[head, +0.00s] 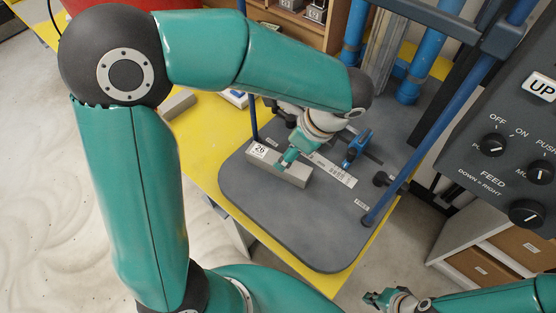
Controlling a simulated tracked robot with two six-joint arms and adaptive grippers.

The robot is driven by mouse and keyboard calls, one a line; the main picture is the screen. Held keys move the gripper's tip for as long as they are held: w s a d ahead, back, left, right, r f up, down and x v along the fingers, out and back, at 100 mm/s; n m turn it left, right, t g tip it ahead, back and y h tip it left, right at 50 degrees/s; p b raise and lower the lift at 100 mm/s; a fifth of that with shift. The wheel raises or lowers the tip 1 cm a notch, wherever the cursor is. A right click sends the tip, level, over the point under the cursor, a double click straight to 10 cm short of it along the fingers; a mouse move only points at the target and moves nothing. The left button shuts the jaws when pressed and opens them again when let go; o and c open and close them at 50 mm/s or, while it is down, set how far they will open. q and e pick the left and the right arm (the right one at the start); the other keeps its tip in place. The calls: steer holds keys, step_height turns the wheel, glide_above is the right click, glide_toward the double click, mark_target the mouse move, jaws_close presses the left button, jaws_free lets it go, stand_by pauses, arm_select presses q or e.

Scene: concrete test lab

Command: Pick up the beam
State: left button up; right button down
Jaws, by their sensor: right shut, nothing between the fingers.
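The beam (297,177) is a grey rectangular block lying on the dark grey plate (300,235), near its left edge. A white label reading 26 is at its left end. My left gripper (288,158) is at the beam's top, its teal finger reaching over the middle of the block. The wrist partly hides its fingers, and I cannot tell whether they grip the beam. My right gripper (370,297) is shut and empty at the bottom edge, off the plate and well away from the beam.
A ruler-like strip (335,169) and a blue clamp (356,148) lie right of the beam. Blue posts (395,181) rise from the plate. A yellow table (205,135) is beneath. A control panel (500,140) with knobs stands at right, above drawers (480,265).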

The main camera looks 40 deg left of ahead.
arm_select(q)
steer(key=shift+x, duration=2.8)
steer(key=shift+s, duration=0.1)
jaws_close()
